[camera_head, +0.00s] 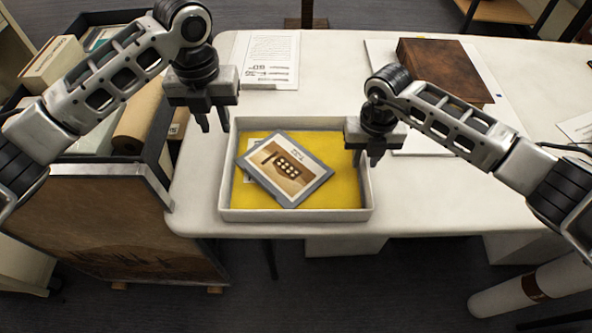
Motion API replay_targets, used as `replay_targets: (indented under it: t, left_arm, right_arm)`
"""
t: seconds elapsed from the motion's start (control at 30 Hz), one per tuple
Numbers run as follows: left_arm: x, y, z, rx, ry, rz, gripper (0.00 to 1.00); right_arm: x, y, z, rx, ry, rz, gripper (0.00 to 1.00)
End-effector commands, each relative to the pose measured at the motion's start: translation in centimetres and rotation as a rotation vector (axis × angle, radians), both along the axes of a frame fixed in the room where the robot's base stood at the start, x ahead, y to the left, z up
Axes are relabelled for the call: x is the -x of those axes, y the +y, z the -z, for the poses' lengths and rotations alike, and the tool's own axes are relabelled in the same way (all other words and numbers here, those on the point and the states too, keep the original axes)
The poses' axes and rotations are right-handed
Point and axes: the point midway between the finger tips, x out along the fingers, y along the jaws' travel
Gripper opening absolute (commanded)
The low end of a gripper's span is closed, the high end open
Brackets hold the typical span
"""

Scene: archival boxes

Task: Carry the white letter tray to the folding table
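The white letter tray (295,215) is a shallow open box on a white-topped table (330,75), near its front edge. It holds yellow sheets (340,190) and a grey-framed picture (284,168) lying tilted on top. My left gripper (214,128) points down just outside the tray's back left corner, its fingers apart and empty. My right gripper (365,162) points down over the tray's right wall, its fingers apart. I cannot tell whether the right fingers touch the wall. No separate table that I can identify as the folding table shows.
A brown box (443,68) lies behind right on white sheets. A printed sheet (271,60) lies at the table's back. A dark-framed crate (110,168) with papers and a cardboard roll (138,115) stands left of the table. A white tube (530,288) is low at right.

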Motion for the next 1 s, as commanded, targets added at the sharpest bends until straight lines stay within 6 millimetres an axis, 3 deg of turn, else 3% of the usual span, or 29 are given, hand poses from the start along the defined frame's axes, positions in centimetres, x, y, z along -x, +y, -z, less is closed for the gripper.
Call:
replay_targets:
  t: [0.5, 0.7, 1.0]
  left_arm:
    - [0.0, 0.0, 0.0, 0.000, -0.001, 0.000, 0.25]
    - [0.0, 0.0, 0.0, 0.000, -0.001, 0.000, 0.25]
    - [0.0, 0.0, 0.0, 0.001, -0.001, 0.000, 0.25]
  right_arm:
    - [-0.1, 0.0, -9.8, 0.000, -0.005, -0.002, 0.25]
    - [0.0, 0.0, -11.4, 0.000, -0.002, 0.001, 0.25]
    - [0.0, 0.0, -11.5, 0.000, -0.001, 0.000, 0.25]
